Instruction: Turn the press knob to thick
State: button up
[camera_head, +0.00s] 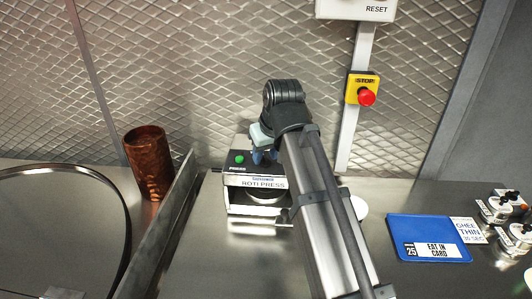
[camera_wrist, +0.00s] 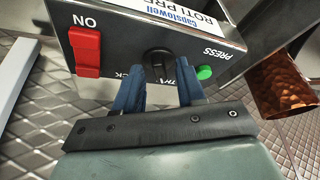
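The roti press (camera_head: 240,194) stands on the steel counter against the wall, partly covered by my arm. In the wrist view its dark panel shows upside down, with a black press knob (camera_wrist: 158,60) between a red switch (camera_wrist: 87,52) and a green button (camera_wrist: 205,72). My gripper (camera_wrist: 158,72) is at the panel with its two blue fingers apart, one on each side of the knob's near end. I cannot tell whether they touch it. The printing beside the knob is partly hidden by the fingers, and the knob's pointing direction is unclear. In the head view my arm hides the knob.
A copper cup (camera_head: 149,163) stands left of the press, behind a raised metal edge (camera_head: 160,235). A yellow stop box (camera_head: 362,89) is on the wall. A blue eat-in card (camera_head: 420,228) lies to the right, with several small controls (camera_head: 500,206) beyond it.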

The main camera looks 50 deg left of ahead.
grip_shut()
dwell(0.4)
jog(key=shift+m, duration=0.3)
jog(key=m+t, duration=0.1)
jog(key=m, duration=0.1)
jog(key=m+t+h, duration=0.1)
jog(key=m, duration=0.2)
jog(key=shift+s+a, duration=0.2)
jog(key=m+h, duration=0.1)
jog(key=m, duration=0.2)
jog(key=m+t, duration=0.1)
jog(key=m, duration=0.2)
jog(key=shift+s+a+h, duration=0.1)
jog(key=shift+a+h, duration=0.05)
jog(key=shift+h, duration=0.25)
grip_release()
jog(key=shift+r, duration=0.1)
dwell(0.4)
